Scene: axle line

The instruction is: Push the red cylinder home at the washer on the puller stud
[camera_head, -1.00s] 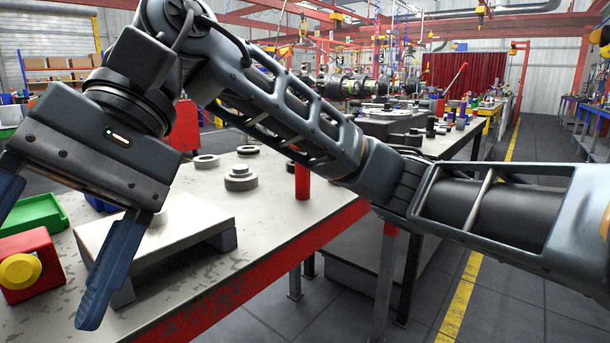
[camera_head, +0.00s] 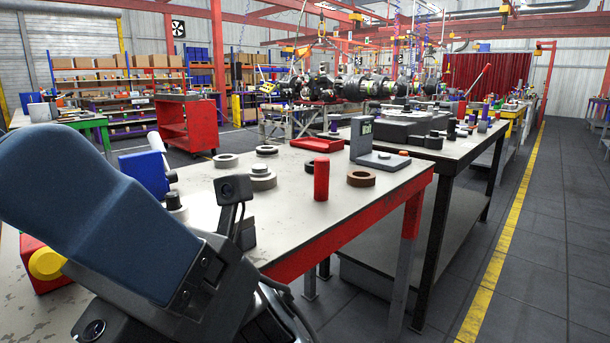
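The red cylinder (camera_head: 321,179) stands upright on the workbench (camera_head: 297,214), near its red front edge. Just left of it is a grey stepped stack of rings (camera_head: 262,178); a brown ring (camera_head: 361,179) lies to its right. Flat washer-like rings (camera_head: 226,161) lie farther back. I cannot tell which washer is the task's, and no puller stud can be made out clearly.
A grey stand with an upright block (camera_head: 362,140) and a red tray (camera_head: 316,145) stand farther back. A red box with a yellow button (camera_head: 46,264) is at lower left. The floor aisle on the right is clear.

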